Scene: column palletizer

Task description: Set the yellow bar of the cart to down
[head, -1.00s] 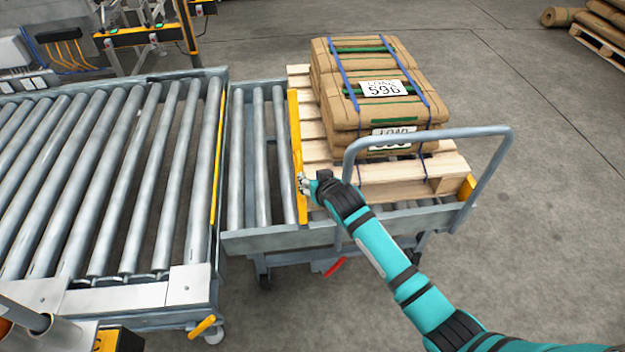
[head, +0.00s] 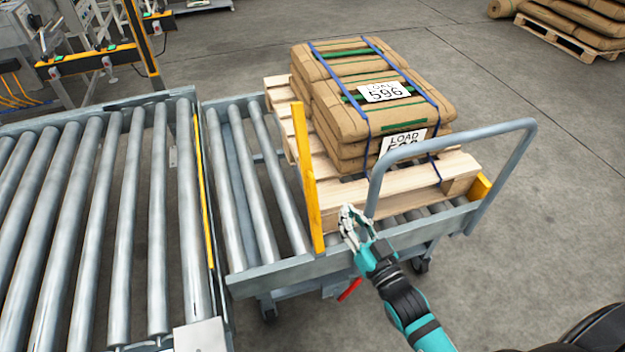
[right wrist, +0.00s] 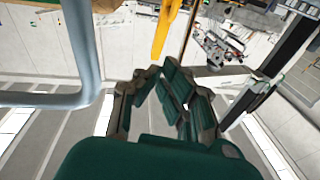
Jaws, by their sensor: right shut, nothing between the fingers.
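The cart (head: 285,275) holds a wooden pallet stacked with brown sacks. My right gripper (head: 346,212) is shut and empty, just right of the bar's near end, by the pallet's front corner. A small gap shows between them in the head view. In the right wrist view the shut fingers (right wrist: 172,82) lie below a yellow strip (right wrist: 166,25) that looks like the bar. My left gripper is out of view.
The cart's grey handle (head: 450,140) arches just right of my right gripper. A red lever (head: 349,290) hangs under the cart. The roller conveyor (head: 130,220) stands at the left. Sacks (head: 375,95) are strapped on the pallet. Open floor lies at the right.

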